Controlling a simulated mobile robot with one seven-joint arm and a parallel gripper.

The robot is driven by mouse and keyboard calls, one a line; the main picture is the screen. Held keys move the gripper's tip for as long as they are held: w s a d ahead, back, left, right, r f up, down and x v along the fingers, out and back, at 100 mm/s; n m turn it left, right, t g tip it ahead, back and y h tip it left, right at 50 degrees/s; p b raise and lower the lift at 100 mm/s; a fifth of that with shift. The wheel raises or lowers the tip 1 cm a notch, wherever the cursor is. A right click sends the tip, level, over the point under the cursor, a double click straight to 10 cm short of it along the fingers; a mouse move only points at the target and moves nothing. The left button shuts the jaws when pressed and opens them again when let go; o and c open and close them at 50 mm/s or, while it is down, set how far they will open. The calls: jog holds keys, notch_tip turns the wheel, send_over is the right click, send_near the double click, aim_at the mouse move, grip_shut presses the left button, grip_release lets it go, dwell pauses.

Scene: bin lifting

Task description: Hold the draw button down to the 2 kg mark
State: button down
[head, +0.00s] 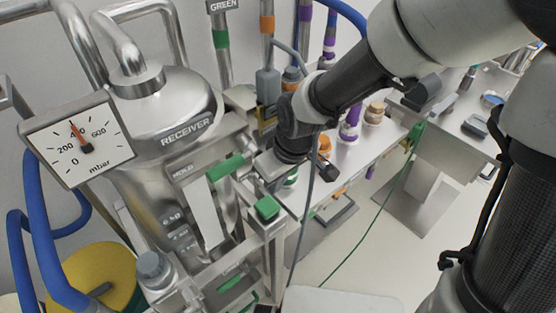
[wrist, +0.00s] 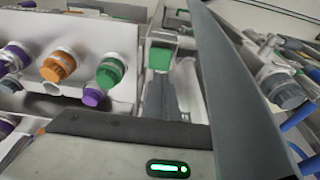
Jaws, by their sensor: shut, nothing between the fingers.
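A square green button (head: 267,208) sits on a metal block at the front of the receiver; I can read no draw label on it. A green square also shows in the wrist view (wrist: 158,58); I cannot tell if it is the same button. The steel receiver (head: 165,110) has a level strip with small kg plates (head: 174,217); the 2 kg mark and the level are too small to read surely. My gripper (head: 268,166) is shut and empty, above and behind the green button in the head view, apart from it.
A dial gauge (head: 80,143) in mbar has its needle near 400. A green handle (head: 225,167) stands beside a HOLD label. Orange, green and purple caps (wrist: 58,66) line the bench at left in the wrist view. Blue hoses (head: 40,220) and a yellow drum (head: 95,280) are at left.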

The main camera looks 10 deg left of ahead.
aim_at(267, 205)
jog(key=shift+f, duration=0.1)
jog(key=b+x, duration=0.2)
jog(key=x, duration=0.7)
jog(key=shift+w+f+b, duration=0.1)
jog(key=shift+f+b, duration=0.3)
